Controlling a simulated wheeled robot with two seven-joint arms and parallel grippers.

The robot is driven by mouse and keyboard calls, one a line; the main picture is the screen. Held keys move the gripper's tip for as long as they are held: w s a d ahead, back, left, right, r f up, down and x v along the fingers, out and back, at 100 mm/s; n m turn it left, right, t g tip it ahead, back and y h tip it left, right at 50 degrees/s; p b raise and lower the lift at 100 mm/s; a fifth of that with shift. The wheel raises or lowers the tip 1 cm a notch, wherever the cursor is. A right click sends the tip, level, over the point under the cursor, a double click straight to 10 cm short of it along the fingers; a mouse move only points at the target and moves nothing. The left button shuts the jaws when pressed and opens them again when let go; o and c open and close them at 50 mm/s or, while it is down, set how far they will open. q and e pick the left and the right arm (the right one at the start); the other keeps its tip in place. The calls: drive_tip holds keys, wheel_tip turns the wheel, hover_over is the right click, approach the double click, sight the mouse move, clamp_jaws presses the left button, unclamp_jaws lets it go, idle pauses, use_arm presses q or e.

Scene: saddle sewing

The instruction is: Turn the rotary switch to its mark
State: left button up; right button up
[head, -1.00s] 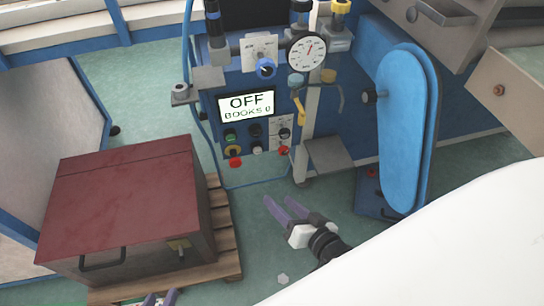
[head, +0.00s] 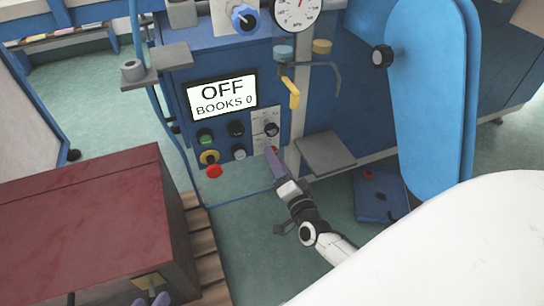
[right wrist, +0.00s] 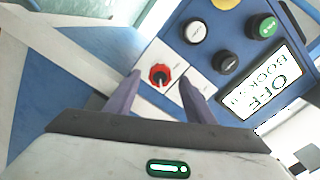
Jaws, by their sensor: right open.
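The rotary switch, a small red knob (right wrist: 159,76) with a pale pointer line, sits on a white plate in the right wrist view. Its mark is too small to make out. My right gripper (right wrist: 160,85) is open, with one purple finger on either side of the knob in that view; I cannot tell whether they touch it. In the head view my right gripper (head: 271,151) is at the lower white plate and mostly covers the red knob. A black knob (head: 271,129) is on the plate just above. My left gripper (head: 151,299) shows only its purple fingertips, apart and empty, at the bottom edge.
The display (head: 222,96) reads OFF, BOOKS 0. Several buttons, including a green one (head: 205,137) and a white one (head: 238,152), sit close left of the plates. A grey shelf (head: 325,153) juts out to the right. A red-topped chest (head: 80,215) stands at left.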

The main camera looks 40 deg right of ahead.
use_arm(q)
drive_tip(key=shift+d+r+h+b, duration=0.3)
drive_tip(key=shift+r+b, duration=0.15)
drive_tip(key=shift+r, duration=0.15)
use_arm(e)
drive_tip(key=shift+x, duration=1.9)
drive_tip(key=c, duration=1.1)
drive_tip(key=shift+o, duration=0.2)
